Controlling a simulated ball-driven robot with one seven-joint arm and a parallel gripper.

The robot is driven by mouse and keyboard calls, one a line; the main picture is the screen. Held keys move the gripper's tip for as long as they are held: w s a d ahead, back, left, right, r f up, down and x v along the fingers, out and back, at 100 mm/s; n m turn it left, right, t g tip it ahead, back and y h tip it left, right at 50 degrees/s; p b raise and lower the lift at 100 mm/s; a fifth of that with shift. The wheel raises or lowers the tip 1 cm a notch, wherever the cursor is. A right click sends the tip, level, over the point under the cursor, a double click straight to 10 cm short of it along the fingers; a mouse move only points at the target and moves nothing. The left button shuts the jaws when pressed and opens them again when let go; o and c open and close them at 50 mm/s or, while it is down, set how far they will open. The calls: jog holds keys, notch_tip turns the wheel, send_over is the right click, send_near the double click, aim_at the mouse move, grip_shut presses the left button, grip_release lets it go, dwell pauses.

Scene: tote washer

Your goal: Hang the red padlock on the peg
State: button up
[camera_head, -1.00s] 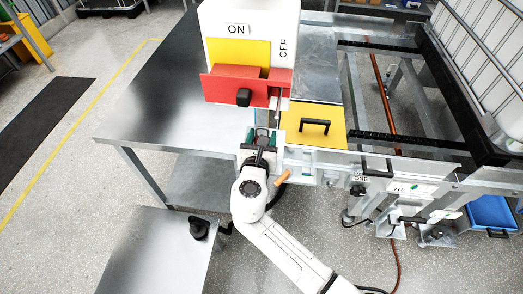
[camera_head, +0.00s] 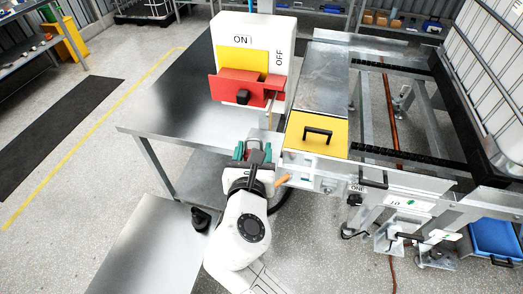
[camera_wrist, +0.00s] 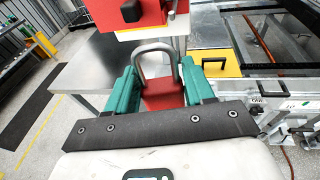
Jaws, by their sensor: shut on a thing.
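The red padlock (camera_wrist: 162,92) is held between the green fingers of my gripper (camera_wrist: 158,82) in the wrist view. Its grey shackle (camera_wrist: 155,48) points up, away from the palm. In the head view my gripper (camera_head: 254,152) is left of the yellow-lidded machine corner and below the red switch block; the padlock is small and dark there. A short orange-brown rod (camera_head: 283,181) juts from the machine's front just right of my gripper. It looks like a peg, but I cannot be sure. The padlock is apart from it.
A white switch box (camera_head: 255,35) with a red block (camera_head: 240,86) and black knob stands beyond my gripper. A steel table (camera_head: 175,110) is at left. A yellow lid with black handle (camera_head: 318,134) is at right. A lower steel table (camera_head: 150,240) stands front left.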

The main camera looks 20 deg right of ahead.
jog(key=shift+s+a+r+y, duration=0.15)
jog(key=shift+s+r, duration=0.15)
jog(key=shift+s, duration=0.15)
jog(key=shift+s+r+y, duration=0.15)
jog(key=shift+s+r, duration=0.1)
jog(key=shift+s, duration=0.15)
jog(key=shift+r+p, duration=0.1)
jog(key=shift+p, duration=0.35)
jog(key=shift+w+d, duration=0.4)
jog(key=shift+w, duration=0.25)
jog(key=shift+w+d, duration=1.4)
jog(key=shift+w, duration=0.5)
jog(key=shift+w+d, duration=1.4)
jog(key=shift+w, duration=0.55)
jog(key=shift+w+d, duration=1.4)
jog(key=shift+w, duration=0.5)
jog(key=shift+f, duration=0.3)
jog(key=shift+f+b, duration=0.4)
jog(key=shift+f, duration=0.7)
